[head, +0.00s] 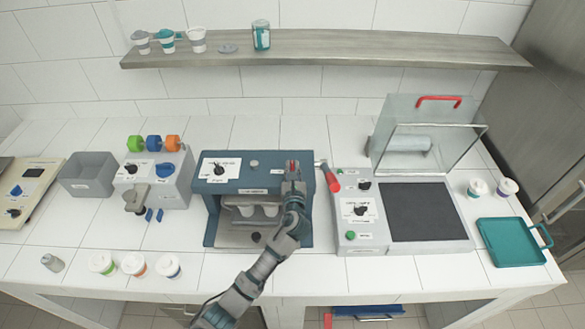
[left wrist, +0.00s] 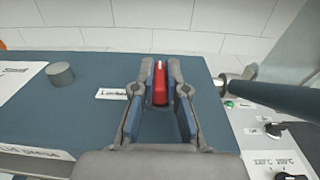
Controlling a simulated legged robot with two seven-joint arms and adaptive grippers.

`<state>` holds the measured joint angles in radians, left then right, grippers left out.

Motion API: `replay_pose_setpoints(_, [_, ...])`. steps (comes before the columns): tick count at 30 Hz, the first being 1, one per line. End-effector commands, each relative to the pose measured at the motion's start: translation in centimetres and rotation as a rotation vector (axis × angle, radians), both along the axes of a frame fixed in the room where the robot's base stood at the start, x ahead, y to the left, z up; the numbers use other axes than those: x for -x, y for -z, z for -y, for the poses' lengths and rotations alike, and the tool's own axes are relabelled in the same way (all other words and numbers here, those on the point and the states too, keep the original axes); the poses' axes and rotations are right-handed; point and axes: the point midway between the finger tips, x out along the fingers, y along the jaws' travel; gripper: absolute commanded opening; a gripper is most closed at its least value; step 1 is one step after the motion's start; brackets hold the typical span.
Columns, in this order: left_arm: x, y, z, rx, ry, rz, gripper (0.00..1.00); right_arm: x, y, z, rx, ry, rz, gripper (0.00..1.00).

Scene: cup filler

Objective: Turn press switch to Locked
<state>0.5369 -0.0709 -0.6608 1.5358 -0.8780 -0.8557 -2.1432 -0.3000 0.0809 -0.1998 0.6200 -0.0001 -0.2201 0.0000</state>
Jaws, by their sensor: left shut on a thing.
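The blue press machine (head: 212,186) stands mid-counter. A red switch (left wrist: 160,83) with a pale line along it sits on its top, beside a small label (left wrist: 112,94) whose words I cannot read. The switch points away from me in the left wrist view. My left gripper (head: 293,172) is over the machine's top right part. It is shut on the red switch, with a finger on each side; the fingers hide much of it in the head view. My right gripper is not in view.
A red-ended lever (head: 328,177) is close to the right of my gripper; its bar (left wrist: 270,95) shows in the left wrist view. A grey machine with a raised clear lid (head: 430,145) stands further right. Cups (head: 135,264) line the front left. A shelf (head: 350,52) crosses behind.

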Motion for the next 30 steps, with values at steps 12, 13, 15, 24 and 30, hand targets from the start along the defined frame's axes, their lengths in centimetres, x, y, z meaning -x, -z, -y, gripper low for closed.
replay_pose_setpoints(12, [0.0,0.0,0.6,0.001,-0.251,0.000,0.00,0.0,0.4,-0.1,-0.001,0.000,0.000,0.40])
replay_pose_setpoints(13, [0.0,0.0,0.6,0.000,-0.271,0.000,0.00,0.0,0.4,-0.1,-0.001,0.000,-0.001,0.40])
replay_pose_setpoints(15, [-0.1,0.0,0.6,0.000,-0.317,0.000,0.00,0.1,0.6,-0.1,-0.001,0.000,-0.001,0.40])
replay_pose_setpoints(24, [-0.1,0.0,0.7,-0.001,-0.457,0.000,0.00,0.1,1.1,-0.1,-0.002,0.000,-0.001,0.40])
replay_pose_setpoints(30, [-0.1,0.0,0.7,0.000,-0.492,0.001,0.00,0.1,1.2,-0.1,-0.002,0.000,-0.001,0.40])
